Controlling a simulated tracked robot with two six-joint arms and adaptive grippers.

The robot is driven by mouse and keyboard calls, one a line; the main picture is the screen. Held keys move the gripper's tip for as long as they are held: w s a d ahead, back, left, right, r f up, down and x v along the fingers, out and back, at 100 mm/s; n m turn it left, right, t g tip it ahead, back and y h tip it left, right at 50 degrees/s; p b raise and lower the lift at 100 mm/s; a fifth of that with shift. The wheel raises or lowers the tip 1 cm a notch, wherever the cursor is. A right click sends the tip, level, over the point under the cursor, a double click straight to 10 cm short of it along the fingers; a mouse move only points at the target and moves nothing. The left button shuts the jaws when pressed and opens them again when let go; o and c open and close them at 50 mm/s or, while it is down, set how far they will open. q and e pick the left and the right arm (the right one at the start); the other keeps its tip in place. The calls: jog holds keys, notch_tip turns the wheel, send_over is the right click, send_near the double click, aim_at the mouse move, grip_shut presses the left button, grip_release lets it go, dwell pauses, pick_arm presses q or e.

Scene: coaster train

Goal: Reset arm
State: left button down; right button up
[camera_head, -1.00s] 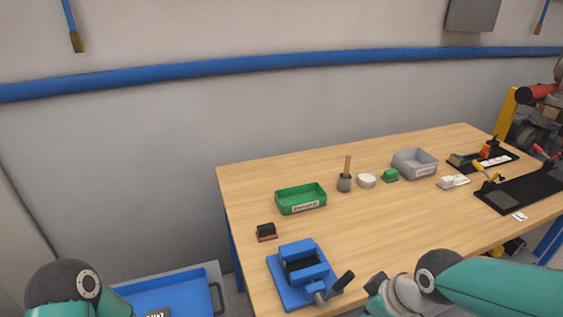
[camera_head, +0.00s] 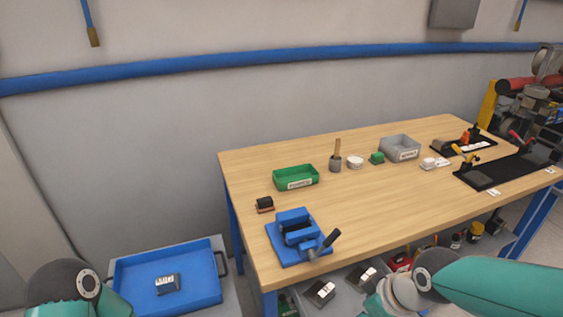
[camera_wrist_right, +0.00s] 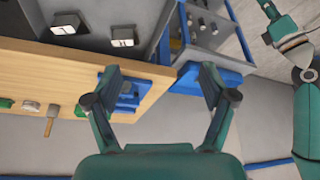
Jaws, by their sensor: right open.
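My right gripper (camera_wrist_right: 150,85) shows in the right wrist view with its two fingers spread apart and nothing between them. It hangs over the table edge near the blue vise (camera_wrist_right: 124,92). In the head view the right arm comes in at the lower right, below the front edge of the wooden table (camera_head: 375,220), and its fingertips are out of frame. My left arm shows at the lower left corner of the head view, but its gripper is not visible there.
The blue vise (camera_head: 299,237) stands at the table's near left corner. A green bin (camera_head: 296,178), grey bin (camera_head: 400,148) and black fixtures (camera_head: 505,168) stand farther back. A blue tray (camera_head: 205,266) holding a dark block (camera_head: 167,284) is at lower left. The table's middle front is clear.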

jog(key=s+a+f+m+g+b, duration=0.1)
jog(key=s+f+m+b, duration=0.2)
jog(key=f, duration=0.9)
jog(key=s+a+f+m+b, duration=0.1)
jog(key=s+f+m, duration=0.3)
jog(key=f, duration=0.9)
jog(key=s+a+f+m+g+y+b, duration=0.1)
jog(key=s+f+m+b, duration=0.2)
jog(key=f, duration=1)
jog(key=shift+s+m+g+b, duration=0.3)
jog(key=shift+s+b, duration=0.45)
jog(key=shift+b, duration=0.05)
